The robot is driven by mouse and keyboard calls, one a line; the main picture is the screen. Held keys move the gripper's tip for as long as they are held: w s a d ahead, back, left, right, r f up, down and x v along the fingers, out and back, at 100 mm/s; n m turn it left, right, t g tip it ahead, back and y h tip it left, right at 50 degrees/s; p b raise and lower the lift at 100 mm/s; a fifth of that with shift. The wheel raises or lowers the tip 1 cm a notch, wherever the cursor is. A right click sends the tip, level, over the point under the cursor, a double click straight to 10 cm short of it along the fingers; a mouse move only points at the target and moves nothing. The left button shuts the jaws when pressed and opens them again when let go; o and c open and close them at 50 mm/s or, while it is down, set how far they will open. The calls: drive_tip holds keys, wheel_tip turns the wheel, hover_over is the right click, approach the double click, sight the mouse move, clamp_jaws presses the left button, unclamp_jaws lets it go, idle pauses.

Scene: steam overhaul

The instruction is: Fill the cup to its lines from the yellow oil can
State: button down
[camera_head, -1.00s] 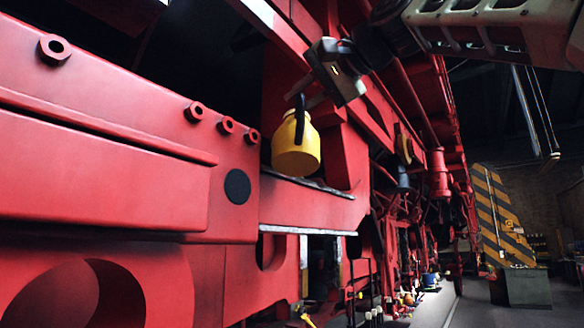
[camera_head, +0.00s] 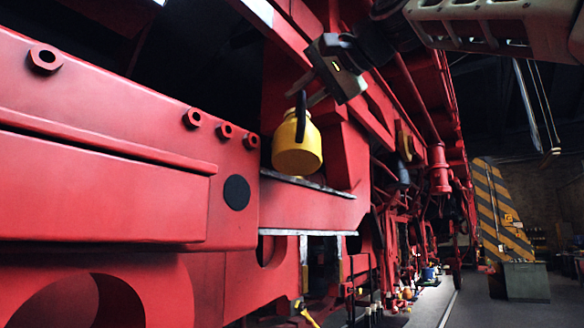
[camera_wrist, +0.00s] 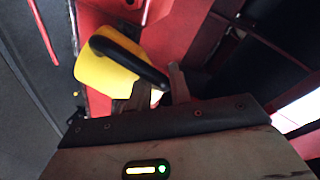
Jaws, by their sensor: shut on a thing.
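The yellow oil can (camera_head: 297,153) hangs in the air in the head view, in front of the red frame. Its black handle (camera_head: 301,114) is at the top. My gripper (camera_head: 310,100) is shut on this handle from above right. In the wrist view, the yellow can (camera_wrist: 104,74) is at the upper left, with its black handle running to the fingertips of my gripper (camera_wrist: 153,92). The can's spout is not clear in either view. I cannot make out a cup with lines in these frames.
The red locomotive frame (camera_head: 110,190) with large bolts fills the left, close to the can. A red ledge (camera_head: 310,205) lies just below the can. A striped yellow and black post (camera_head: 500,215) and open floor (camera_head: 480,308) are at the right.

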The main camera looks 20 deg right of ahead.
drive_tip(key=shift+r, duration=0.15)
drive_tip(key=shift+r+p, duration=0.35)
drive_tip(key=shift+p, duration=0.45)
drive_tip(key=shift+w+r+g+p, duration=0.1)
drive_tip(key=shift+r+g+p, duration=0.2)
drive_tip(key=shift+p, duration=0.25)
drive_tip(key=shift+r+p, duration=0.35)
drive_tip(key=shift+p, duration=0.3)
drive_tip(key=shift+d+r+p, duration=0.1)
drive_tip(key=shift+r+p, duration=0.15)
drive_tip(key=shift+p, duration=0.3)
drive_tip(key=shift+w+r+m+g+p, duration=0.15)
drive_tip(key=shift+r+m+g+p, duration=0.2)
drive_tip(key=shift+p, duration=0.3)
drive_tip(key=shift+r+p, duration=0.25)
drive_tip(key=shift+p, duration=0.3)
drive_tip(key=shift+w+d+r+g+p, duration=0.15)
drive_tip(key=shift+r+g+p, duration=0.15)
drive_tip(key=shift+p, duration=0.3)
drive_tip(key=shift+r, duration=0.1)
idle(3.4)
